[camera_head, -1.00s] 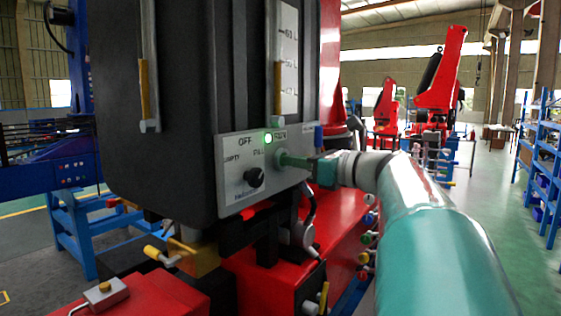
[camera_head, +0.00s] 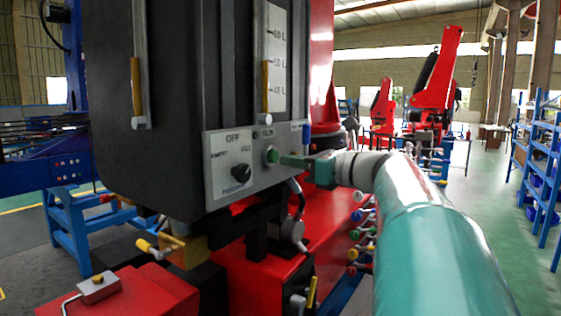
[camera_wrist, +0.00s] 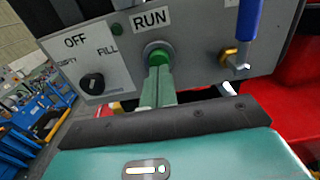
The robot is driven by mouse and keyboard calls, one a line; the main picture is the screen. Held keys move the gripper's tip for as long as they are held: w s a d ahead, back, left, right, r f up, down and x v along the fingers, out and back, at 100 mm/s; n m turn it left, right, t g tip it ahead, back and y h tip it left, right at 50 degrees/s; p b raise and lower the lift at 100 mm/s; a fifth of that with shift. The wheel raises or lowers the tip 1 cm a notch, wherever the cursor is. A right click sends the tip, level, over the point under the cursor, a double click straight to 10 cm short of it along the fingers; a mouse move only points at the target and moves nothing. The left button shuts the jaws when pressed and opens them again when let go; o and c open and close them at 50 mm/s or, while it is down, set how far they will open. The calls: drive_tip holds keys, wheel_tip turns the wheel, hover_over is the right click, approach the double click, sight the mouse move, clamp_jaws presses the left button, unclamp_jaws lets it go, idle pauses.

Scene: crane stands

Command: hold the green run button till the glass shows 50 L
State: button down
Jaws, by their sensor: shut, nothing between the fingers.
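The green run button (camera_wrist: 158,54) sits in a grey ring under the RUN label in the wrist view. It also shows on the panel in the head view (camera_head: 271,155). My gripper (camera_wrist: 160,72) is shut and empty, its fingertips right at the button; I cannot tell whether they touch it. In the head view my gripper (camera_head: 284,160) points left at the panel. The glass (camera_head: 266,85) stands above the panel beside a scale (camera_head: 278,50). Its yellow column tops out about level with the 50 L mark. The small lamp (camera_head: 256,134) beside RUN is dark.
A black selector knob (camera_head: 241,173) with OFF, FILL and EMPTY labels is left of the button. A blue-handled lever (camera_wrist: 249,30) is to its right. Another yellow-filled glass (camera_head: 136,85) is on the left. Red machinery (camera_head: 330,220) lies below the panel.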

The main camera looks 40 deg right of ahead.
drive_tip(key=v, duration=1.1)
drive_tip(key=shift+s+r, duration=0.2)
drive_tip(key=shift+w+d, duration=0.1)
idle(0.4)
